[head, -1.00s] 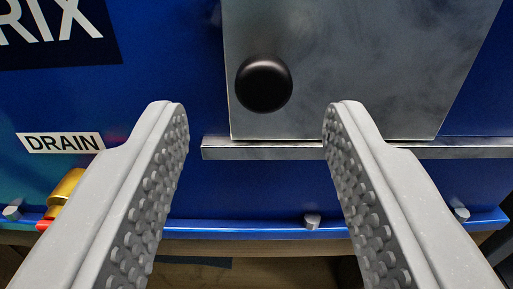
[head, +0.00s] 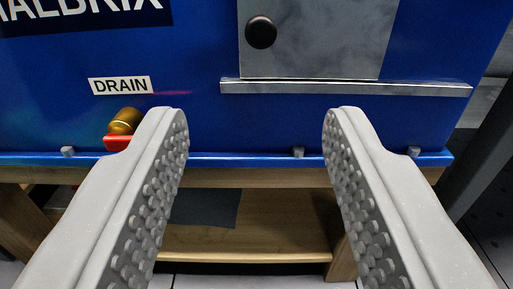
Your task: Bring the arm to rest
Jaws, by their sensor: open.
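My gripper (head: 256,112) is open and empty, its two grey studded fingers spread wide in the head view. It is in front of a blue machine cabinet (head: 200,125). A grey metal panel (head: 330,45) with a round black knob (head: 261,32) sits on the cabinet's face, above and between the fingers. The panel stands above a metal ledge (head: 345,88). The fingers appear apart from the knob and panel.
A DRAIN label (head: 120,85) and a brass fitting with a red part (head: 124,122) are at the left, partly beside the left finger. The cabinet stands on a wooden bench with a lower shelf (head: 240,240). A dark post (head: 485,150) is at the right.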

